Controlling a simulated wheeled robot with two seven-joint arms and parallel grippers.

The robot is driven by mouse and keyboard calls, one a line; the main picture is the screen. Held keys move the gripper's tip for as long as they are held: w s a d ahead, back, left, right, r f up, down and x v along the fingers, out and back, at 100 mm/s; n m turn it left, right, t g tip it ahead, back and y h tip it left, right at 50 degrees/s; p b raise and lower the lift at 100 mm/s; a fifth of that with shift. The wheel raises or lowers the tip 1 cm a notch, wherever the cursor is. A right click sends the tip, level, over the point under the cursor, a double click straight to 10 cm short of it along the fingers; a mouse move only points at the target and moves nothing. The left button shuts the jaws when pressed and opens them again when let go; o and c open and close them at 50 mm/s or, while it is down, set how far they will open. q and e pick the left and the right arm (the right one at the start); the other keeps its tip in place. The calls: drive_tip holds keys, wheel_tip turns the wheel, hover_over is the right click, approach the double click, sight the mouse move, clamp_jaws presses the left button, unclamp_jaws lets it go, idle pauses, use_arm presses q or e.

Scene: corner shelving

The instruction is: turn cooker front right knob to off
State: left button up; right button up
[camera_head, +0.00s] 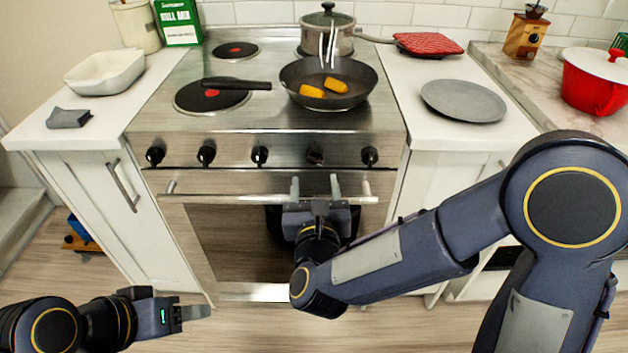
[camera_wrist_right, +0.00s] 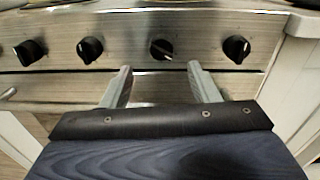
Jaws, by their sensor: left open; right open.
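The steel cooker (camera_head: 140,118) has a row of several black knobs on its front panel. The second knob from the right (camera_head: 314,155) sits roughly below the front right pan; in the right wrist view this knob (camera_wrist_right: 161,49) has its pointer turned nearly sideways, unlike its neighbours. I see no readable labels. My right gripper (camera_head: 315,186) is open and empty, just below and in front of that knob, apart from it; in the right wrist view the fingertips (camera_wrist_right: 159,68) lie either side of the knob's line. My left gripper (camera_head: 195,312) is open and empty, low at the left.
A black frying pan (camera_head: 328,103) with yellow food steams on the front right burner. A lidded pot (camera_head: 327,38) stands behind it. The rightmost knob (camera_head: 369,156) is close beside. The oven door handle (camera_head: 230,199) runs below the panel. A grey plate (camera_head: 463,101) lies on the right counter.

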sight(315, 164)
drive_tip(key=shift+m+h, duration=0.3)
drive_tip(key=shift+m, duration=0.3)
drive_tip(key=w, duration=0.5)
drive_tip(key=w+p, duration=0.1)
drive_tip(key=w, duration=0.1)
drive_tip(key=shift+w+f, duration=0.2)
drive_tip(key=shift+f, duration=0.1)
drive_tip(key=c, duration=1)
